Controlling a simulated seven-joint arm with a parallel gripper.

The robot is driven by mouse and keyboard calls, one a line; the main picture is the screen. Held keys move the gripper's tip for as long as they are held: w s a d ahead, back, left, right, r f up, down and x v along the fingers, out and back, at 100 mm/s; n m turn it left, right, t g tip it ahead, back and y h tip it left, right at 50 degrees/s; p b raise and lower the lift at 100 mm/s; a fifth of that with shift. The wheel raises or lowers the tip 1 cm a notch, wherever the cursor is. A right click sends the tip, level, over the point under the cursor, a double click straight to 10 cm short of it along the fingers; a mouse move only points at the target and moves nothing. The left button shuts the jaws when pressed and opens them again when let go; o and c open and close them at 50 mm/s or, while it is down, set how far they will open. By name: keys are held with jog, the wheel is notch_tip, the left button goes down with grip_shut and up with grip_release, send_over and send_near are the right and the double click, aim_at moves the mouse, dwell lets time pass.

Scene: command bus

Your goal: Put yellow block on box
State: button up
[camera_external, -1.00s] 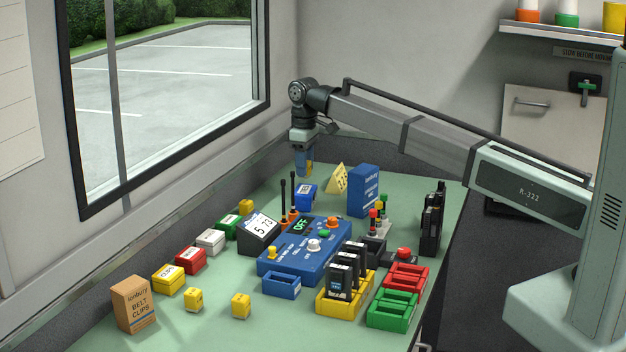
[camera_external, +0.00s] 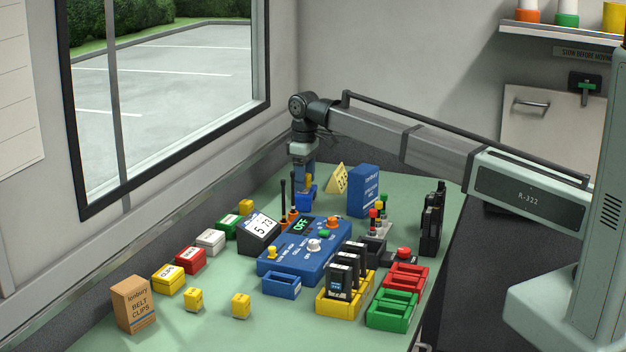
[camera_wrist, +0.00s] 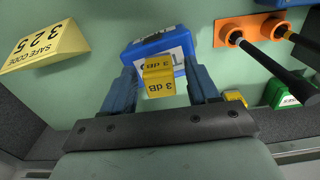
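A small yellow block (camera_wrist: 158,76) marked "3 dB" is between the fingers of my gripper (camera_wrist: 161,82) in the wrist view. A narrow gap seems to show on each side of it, so the fingers look open around it. The blue box (camera_wrist: 150,45) with a white label lies below and partly behind the block. The external view shows my gripper (camera_external: 304,180) low, pointing down, its fingertips close to the top of the blue box (camera_external: 306,199). There the block is mostly hidden by the fingers. Whether it rests fully on the box cannot be told.
A yellow "safe code" tent card (camera_external: 337,178) and a tall blue carton (camera_external: 363,191) stand to the right. Upright black antennas (camera_external: 282,199) rise just in front. Other small yellow blocks (camera_external: 240,306) lie on the green mat. A blue console (camera_external: 300,254) is nearer.

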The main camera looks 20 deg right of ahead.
notch_tip(320, 180, up, 12)
jog(key=shift+r, duration=0.15)
dwell(0.7)
